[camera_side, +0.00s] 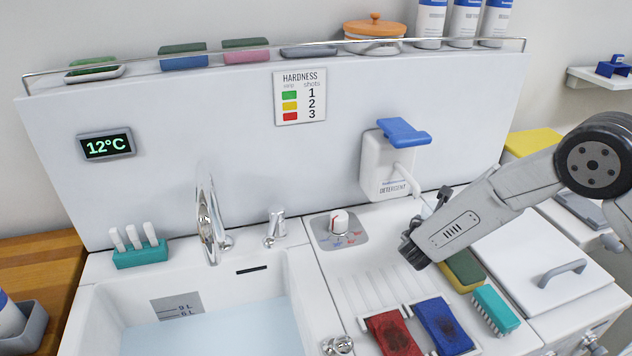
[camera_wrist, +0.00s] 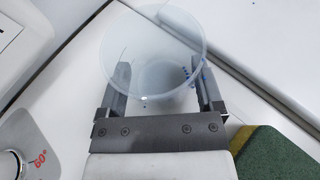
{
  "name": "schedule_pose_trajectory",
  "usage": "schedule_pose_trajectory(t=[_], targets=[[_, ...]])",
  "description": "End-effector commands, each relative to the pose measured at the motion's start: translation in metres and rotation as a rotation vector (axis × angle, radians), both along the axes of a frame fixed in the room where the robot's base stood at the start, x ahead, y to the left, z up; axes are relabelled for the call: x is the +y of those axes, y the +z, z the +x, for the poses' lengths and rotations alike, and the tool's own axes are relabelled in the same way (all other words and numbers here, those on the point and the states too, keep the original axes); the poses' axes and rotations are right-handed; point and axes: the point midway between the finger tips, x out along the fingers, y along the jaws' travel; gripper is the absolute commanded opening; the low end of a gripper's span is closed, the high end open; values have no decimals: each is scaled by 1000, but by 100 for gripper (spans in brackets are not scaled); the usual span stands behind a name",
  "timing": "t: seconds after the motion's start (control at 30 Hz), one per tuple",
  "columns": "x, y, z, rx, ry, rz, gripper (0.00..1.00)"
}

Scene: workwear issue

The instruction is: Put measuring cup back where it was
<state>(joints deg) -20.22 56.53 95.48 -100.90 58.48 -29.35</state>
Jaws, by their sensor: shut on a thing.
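The measuring cup (camera_wrist: 157,45) is clear plastic with small blue marks on its side. In the wrist view it sits between the two fingers of my gripper (camera_wrist: 163,85), which is shut on it. The cup's round open rim faces the camera. In the side view my gripper (camera_side: 425,223) is over the counter behind the sponge, right of the temperature knob and below the detergent dispenser. The cup is mostly hidden there, and I cannot tell whether it touches the counter.
The detergent dispenser (camera_side: 375,165) with a blue lever hangs on the back panel. The temperature knob (camera_side: 338,222) is to the left. A green-yellow sponge (camera_side: 463,268), teal brush (camera_side: 495,310), red pad (camera_side: 393,335) and blue pad (camera_side: 443,325) lie in front. The sink (camera_side: 95,305) holds water.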

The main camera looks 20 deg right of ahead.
Motion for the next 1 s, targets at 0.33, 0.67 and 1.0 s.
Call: schedule_pose_trajectory(t=[0.33,0.67,1.0], targets=[[0,-3,0,0,0,0,100],[2,2,-2,0,1,0,100],[29,18,-28,-1,4,1,100]])
